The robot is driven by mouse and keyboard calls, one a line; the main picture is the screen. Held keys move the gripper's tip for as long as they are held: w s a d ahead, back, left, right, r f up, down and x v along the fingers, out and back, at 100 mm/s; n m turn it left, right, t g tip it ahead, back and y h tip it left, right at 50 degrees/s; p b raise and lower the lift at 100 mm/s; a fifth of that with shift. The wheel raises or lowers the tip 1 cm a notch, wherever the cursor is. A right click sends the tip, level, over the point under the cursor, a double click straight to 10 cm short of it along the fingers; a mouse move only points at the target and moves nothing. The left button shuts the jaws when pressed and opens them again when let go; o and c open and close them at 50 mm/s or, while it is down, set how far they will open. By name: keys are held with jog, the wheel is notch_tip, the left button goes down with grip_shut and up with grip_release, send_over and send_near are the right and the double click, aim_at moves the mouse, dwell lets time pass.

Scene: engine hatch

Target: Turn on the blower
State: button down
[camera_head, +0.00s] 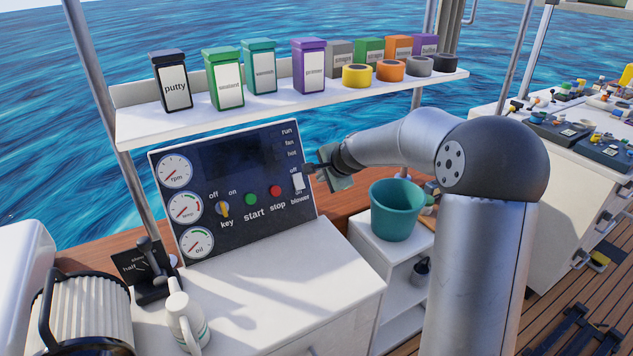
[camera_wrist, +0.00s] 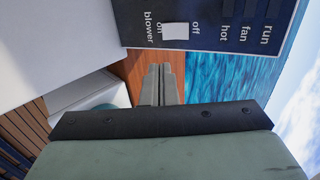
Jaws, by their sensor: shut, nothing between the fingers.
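The blower switch (camera_head: 298,182) is a white rocker at the right edge of the dark control panel (camera_head: 240,220), with "off" above it and "on" and "blower" below. In the wrist view the switch (camera_wrist: 175,31) lies just beyond my fingertips, with its labels turned sideways. I cannot tell which way the rocker is tipped. My gripper (camera_head: 310,168) is shut and empty, beside the panel's right edge near the top of the switch. In the wrist view the closed fingers (camera_wrist: 159,72) point toward the switch and appear apart from it.
The panel also has a key switch (camera_head: 223,209), a green start button (camera_head: 251,200) and a red stop button (camera_head: 276,191). A shelf (camera_head: 290,108) with cans and tape rolls hangs above. A teal bucket (camera_head: 396,210) stands below my arm; a mug (camera_head: 184,315) is at front left.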

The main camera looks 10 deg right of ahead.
jog(key=shift+a, duration=0.15)
jog(key=p, duration=0.4)
send_near(301, 188)
jog(key=x, duration=0.6)
jog(key=shift+w+f, duration=0.2)
jog(key=shift+a, duration=0.1)
jog(key=shift+w+f+b, duration=0.2)
jog(key=shift+f+b, duration=0.5)
jog(key=shift+b, duration=0.3)
jog(key=shift+r+p, duration=0.4)
jog(key=shift+p, duration=0.05)
jog(key=shift+r, duration=0.1)
